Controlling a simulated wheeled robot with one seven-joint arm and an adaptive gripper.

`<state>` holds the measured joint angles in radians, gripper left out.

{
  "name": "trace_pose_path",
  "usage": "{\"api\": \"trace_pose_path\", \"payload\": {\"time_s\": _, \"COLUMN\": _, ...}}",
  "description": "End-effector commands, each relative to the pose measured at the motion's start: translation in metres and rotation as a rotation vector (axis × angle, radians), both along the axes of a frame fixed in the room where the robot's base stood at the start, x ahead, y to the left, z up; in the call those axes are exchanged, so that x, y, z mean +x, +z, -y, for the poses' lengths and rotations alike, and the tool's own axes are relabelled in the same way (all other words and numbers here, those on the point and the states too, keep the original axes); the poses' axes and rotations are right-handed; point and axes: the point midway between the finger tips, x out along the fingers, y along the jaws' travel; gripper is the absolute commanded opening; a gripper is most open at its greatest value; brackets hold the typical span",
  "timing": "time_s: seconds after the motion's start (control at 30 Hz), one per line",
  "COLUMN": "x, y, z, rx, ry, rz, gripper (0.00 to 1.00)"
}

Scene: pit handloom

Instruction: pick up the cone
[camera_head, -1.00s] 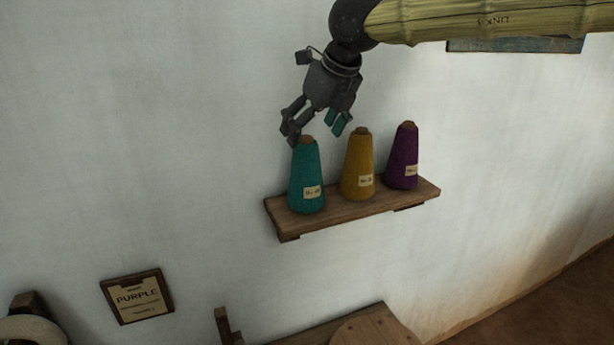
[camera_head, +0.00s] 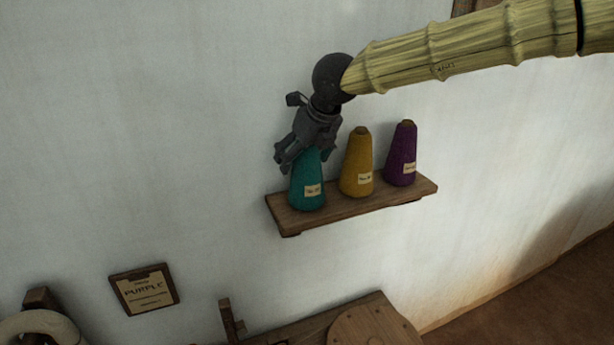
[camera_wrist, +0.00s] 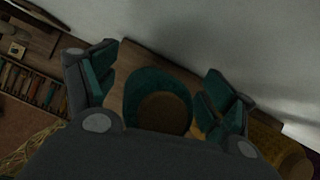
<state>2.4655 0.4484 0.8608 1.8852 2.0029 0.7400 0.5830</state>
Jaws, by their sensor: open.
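Three yarn cones stand upright in a row on a small wooden wall shelf (camera_head: 340,212). The teal cone (camera_head: 307,188) is at the left, the yellow cone (camera_head: 357,165) in the middle and the purple cone (camera_head: 402,155) at the right. My gripper (camera_head: 302,160) is open over the top of the teal cone and hides its tip in the head view. In the wrist view the teal cone (camera_wrist: 150,84) lies between the open fingers, with its brown top facing the camera. The yellow cone (camera_wrist: 262,142) shows beyond the right finger.
A framed sign reading PURPLE (camera_head: 145,289) hangs on the wall at the lower left. Wooden furniture (camera_head: 350,325) stands below the shelf. The wall right of the shelf is clear. The yellow cone stands close beside the right finger.

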Motion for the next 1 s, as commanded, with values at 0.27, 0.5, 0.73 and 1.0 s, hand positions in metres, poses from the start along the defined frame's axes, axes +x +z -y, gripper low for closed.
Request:
{"api": "trace_pose_path", "payload": {"time_s": 0.27, "x": 0.0006, "y": -0.0010, "z": -0.0006, "rx": 0.001, "ry": 0.000, "rz": 0.001, "gripper": 0.78}}
{"api": "trace_pose_path", "payload": {"time_s": 0.5, "x": 0.0005, "y": -0.0009, "z": -0.0005, "rx": 0.001, "ry": 0.000, "rz": 0.001, "gripper": 0.34}}
{"api": "trace_pose_path", "payload": {"time_s": 0.73, "x": 0.0006, "y": -0.0003, "z": -0.0005, "rx": 0.001, "ry": 0.000, "rz": 0.002, "gripper": 0.14}}
{"api": "trace_pose_path", "payload": {"time_s": 1.0, "x": 0.0009, "y": 0.0054, "z": -0.0011, "rx": 0.002, "ry": 0.000, "rz": 0.003, "gripper": 0.14}}
